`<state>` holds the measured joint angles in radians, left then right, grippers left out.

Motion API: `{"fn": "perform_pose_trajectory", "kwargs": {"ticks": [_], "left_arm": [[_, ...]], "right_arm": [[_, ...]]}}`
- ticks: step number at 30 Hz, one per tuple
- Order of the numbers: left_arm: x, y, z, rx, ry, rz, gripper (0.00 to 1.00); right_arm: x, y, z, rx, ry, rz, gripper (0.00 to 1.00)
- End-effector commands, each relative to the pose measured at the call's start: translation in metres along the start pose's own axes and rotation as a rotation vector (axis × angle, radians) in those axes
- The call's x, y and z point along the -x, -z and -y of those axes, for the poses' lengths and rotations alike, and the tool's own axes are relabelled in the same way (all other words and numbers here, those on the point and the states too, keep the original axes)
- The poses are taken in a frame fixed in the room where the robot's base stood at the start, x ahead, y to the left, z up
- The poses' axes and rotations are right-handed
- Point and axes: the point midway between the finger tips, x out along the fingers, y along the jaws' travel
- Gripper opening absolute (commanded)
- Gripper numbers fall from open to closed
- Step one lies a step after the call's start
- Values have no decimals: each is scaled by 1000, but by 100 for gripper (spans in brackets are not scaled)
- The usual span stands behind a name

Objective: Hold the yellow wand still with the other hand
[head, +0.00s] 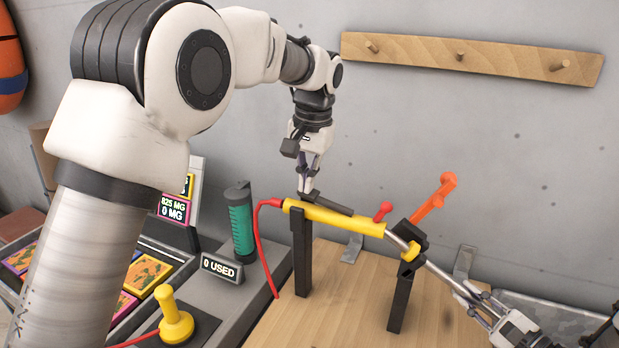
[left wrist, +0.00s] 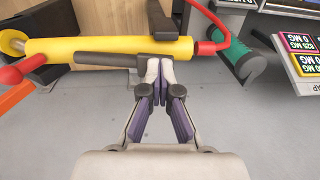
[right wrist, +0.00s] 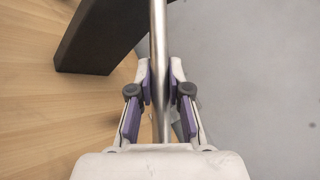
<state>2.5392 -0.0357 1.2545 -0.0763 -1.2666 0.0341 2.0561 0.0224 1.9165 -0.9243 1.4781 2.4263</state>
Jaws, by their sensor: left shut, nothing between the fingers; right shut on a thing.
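The yellow wand (head: 335,217) lies slanted across two dark upright posts (head: 302,255), (head: 400,297), with a red hose at its left end and a silver tube (head: 440,270) running down right. It also shows in the left wrist view (left wrist: 100,47), with a dark lever (left wrist: 110,59) along its side. My left gripper (head: 306,194) is shut and empty, its fingertips (left wrist: 155,68) right at the lever's end; whether they touch it I cannot tell. My right gripper (head: 482,305) is shut on the wand's silver tube, which passes between its fingers in the right wrist view (right wrist: 158,85).
A red knob (head: 383,210) and an orange piece (head: 433,200) stick up near the wand. A peg rail (head: 490,62) hangs on the grey wall behind.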

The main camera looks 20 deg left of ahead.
Motion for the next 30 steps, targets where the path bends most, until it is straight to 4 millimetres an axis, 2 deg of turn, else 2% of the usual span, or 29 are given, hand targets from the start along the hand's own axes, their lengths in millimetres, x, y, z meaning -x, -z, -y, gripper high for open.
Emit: {"fn": "perform_pose_trajectory", "kwargs": {"ticks": [18, 23, 30], "left_arm": [[16, 0, 0, 0, 1, -2, 0], [43, 0, -5, -1, 3, -6, 0], [102, 0, -17, -1, 1, -7, 0]], "right_arm": [[0, 1, 0, -1, 0, -3, 0], [0, 1, 0, 0, 0, -3, 0], [0, 0, 0, 0, 0, -1, 0]]}}
